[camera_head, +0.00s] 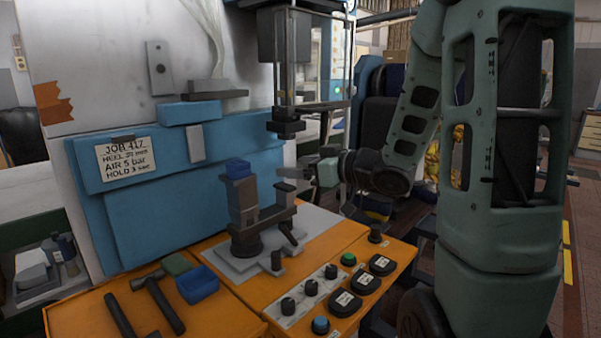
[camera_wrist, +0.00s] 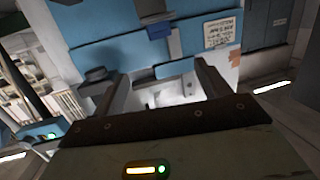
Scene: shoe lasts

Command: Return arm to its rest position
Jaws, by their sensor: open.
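The blue machine front and a paper note (camera_wrist: 219,33) show beyond the fingers.
An orange bench (camera_head: 235,320) carries a hammer (camera_head: 160,300), a blue block (camera_head: 197,284), and a panel with knobs and black buttons (camera_head: 365,283). A blue machine panel (camera_head: 200,220) with a job note (camera_head: 125,157) stands behind. A frame (camera_head: 285,120) hangs above the fixture.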

